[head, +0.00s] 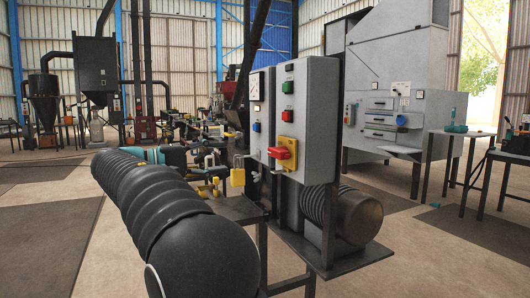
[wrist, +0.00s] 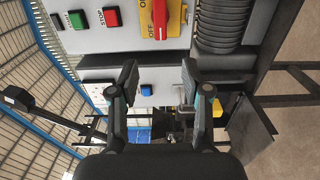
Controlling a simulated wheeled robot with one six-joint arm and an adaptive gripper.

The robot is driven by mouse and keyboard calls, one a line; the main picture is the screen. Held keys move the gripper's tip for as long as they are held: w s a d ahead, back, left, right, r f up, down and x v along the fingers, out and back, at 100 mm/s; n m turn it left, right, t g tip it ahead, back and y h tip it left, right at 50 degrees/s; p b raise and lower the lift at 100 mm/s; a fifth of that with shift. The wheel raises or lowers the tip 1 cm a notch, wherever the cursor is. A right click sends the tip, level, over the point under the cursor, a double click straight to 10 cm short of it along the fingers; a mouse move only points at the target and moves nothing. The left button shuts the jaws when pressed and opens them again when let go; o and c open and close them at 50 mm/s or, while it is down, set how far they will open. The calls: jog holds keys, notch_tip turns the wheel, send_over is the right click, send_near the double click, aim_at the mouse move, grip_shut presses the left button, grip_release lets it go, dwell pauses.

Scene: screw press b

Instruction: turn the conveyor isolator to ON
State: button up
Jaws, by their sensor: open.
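The isolator is a red rotary handle (head: 280,153) on a yellow plate (head: 288,143), low on the front grey control box (head: 303,110). The handle lies roughly sideways in the head view. In the wrist view the red handle (wrist: 159,18) shows at the top centre, with ON and OFF lettering on the yellow plate (wrist: 147,27); which mark it points to I cannot tell. My gripper (wrist: 160,82) is open and empty, its two fingers apart. The handle lies beyond the fingertips in the wrist view, not between them.
The front box carries a green button (head: 288,88) and a red button (head: 287,115). A second grey box (head: 261,100) with a blue button (head: 257,127) stands just behind. A ribbed dark motor (head: 355,217) sits below right. Open floor lies left.

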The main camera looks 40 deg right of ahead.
aim_at(271, 153)
jog(key=x, duration=1.3)
jog(key=shift+d, duration=0.1)
grip_shut()
